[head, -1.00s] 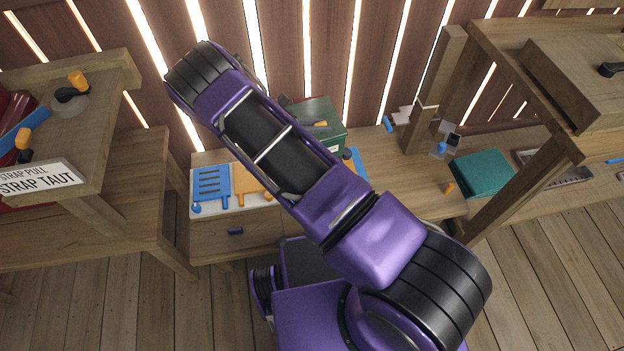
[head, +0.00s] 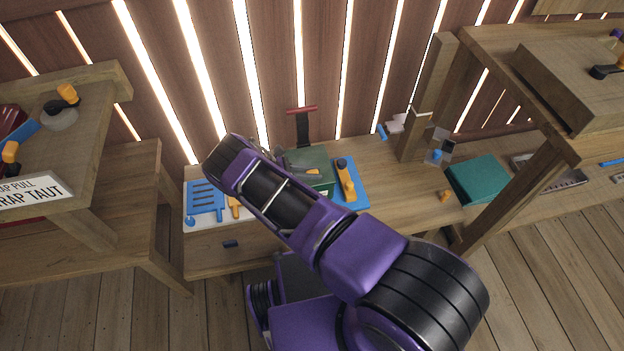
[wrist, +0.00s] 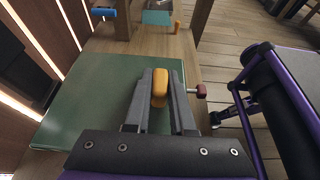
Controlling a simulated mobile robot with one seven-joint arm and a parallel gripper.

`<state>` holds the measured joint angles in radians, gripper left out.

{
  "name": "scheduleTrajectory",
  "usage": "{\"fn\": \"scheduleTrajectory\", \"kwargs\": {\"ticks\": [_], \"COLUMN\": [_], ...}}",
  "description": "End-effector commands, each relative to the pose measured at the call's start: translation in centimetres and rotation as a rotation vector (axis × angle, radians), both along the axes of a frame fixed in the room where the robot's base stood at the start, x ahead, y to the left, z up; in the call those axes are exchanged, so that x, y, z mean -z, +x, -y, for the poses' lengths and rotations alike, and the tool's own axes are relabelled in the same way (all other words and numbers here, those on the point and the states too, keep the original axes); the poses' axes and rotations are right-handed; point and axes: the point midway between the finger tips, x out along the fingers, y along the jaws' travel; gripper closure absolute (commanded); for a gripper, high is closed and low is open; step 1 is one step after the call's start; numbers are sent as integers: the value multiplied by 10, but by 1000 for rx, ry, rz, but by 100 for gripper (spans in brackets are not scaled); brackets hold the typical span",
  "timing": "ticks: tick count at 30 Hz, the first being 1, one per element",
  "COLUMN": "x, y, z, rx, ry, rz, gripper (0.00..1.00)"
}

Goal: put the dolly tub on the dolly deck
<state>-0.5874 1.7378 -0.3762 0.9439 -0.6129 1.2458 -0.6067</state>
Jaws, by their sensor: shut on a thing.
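The dolly tub appears to be the green box (head: 322,158), seen in the head view at the middle of the low bench, partly hidden by my arm. Its broad green top (wrist: 90,95) fills much of the wrist view. My gripper (wrist: 160,95) is shut on the yellow handle (wrist: 159,86) on that top. A black upright with a red crossbar (head: 302,109) stands just behind the green box; it may belong to the dolly. I cannot make out the dolly deck, nor whether the box touches what is under it.
A blue panel (head: 358,197) with an orange-handled tool (head: 345,180) lies right of the box. A blue slotted tray (head: 205,196) lies at its left. A wooden post (head: 425,100) and a teal box (head: 478,178) stand further right. Bench between panel and post is mostly clear.

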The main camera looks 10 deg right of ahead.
Motion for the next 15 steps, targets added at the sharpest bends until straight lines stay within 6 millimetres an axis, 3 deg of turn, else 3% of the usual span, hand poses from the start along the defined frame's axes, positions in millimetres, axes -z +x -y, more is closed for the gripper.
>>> {"fn": "scheduleTrajectory", "kwargs": {"ticks": [1,5,15], "x": [12,26,28], "y": [0,0,0], "z": [1,1,0], "rx": [0,0,-1], "ry": [-2,-3,-2], "rz": [-1,0,1], "gripper": [100,100,100]}}
